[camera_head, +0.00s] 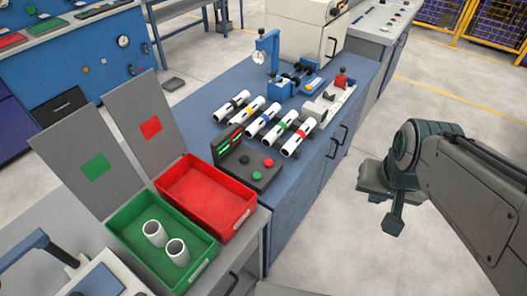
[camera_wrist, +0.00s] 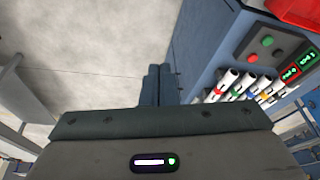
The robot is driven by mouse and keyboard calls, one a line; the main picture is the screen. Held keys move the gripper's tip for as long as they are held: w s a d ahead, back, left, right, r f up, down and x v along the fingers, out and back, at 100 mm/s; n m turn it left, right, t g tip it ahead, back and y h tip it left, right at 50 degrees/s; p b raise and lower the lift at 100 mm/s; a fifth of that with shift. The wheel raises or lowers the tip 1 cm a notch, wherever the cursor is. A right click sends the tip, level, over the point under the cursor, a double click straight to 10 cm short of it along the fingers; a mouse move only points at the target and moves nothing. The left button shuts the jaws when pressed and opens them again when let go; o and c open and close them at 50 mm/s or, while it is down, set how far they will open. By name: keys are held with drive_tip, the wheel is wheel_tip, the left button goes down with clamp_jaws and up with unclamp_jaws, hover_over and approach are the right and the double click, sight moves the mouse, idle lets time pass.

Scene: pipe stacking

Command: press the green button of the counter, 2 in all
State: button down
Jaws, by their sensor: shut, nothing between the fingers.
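The counter (camera_head: 250,168) is a dark box with a lit display, standing on the blue workbench behind the red tray. A green button (camera_head: 256,176) and a red button (camera_head: 268,162) sit on its top. My gripper (camera_head: 392,222) is right of the workbench, over the floor, apart from the counter. In the wrist view its fingers (camera_wrist: 158,84) are together and empty.
Several white pipes with coloured bands (camera_head: 263,118) lie on a rack beyond the counter. A red tray (camera_head: 205,195) is empty. A green tray (camera_head: 122,228) holds two white pipe pieces (camera_head: 155,233). A blue gauge stand (camera_head: 270,50) stands at the back. Floor around my gripper is clear.

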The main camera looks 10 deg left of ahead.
drive_tip(key=w+a+f+m+t+p, duration=0.15)
drive_tip(key=w+a+m, duration=0.3)
drive_tip(key=w, duration=0.45)
drive_tip(key=m+t+y+p, duration=0.1)
drive_tip(key=m+y+p, duration=0.55)
drive_tip(key=m, duration=0.55)
hover_over(259, 177)
wheel_tip(259, 177, down, 9)
drive_tip(key=shift+r+n+y+b, duration=0.15)
drive_tip(key=shift+n+y+b, duration=0.1)
drive_tip(key=shift+y+b, duration=0.15)
wheel_tip(259, 177, down, 9)
drive_tip(key=b, duration=0.7)
drive_tip(key=shift+r+b, duration=0.15)
drive_tip(key=shift+b, duration=0.25)
drive_tip(key=shift+f+b, duration=0.3)
drive_tip(key=shift+f, duration=0.15)
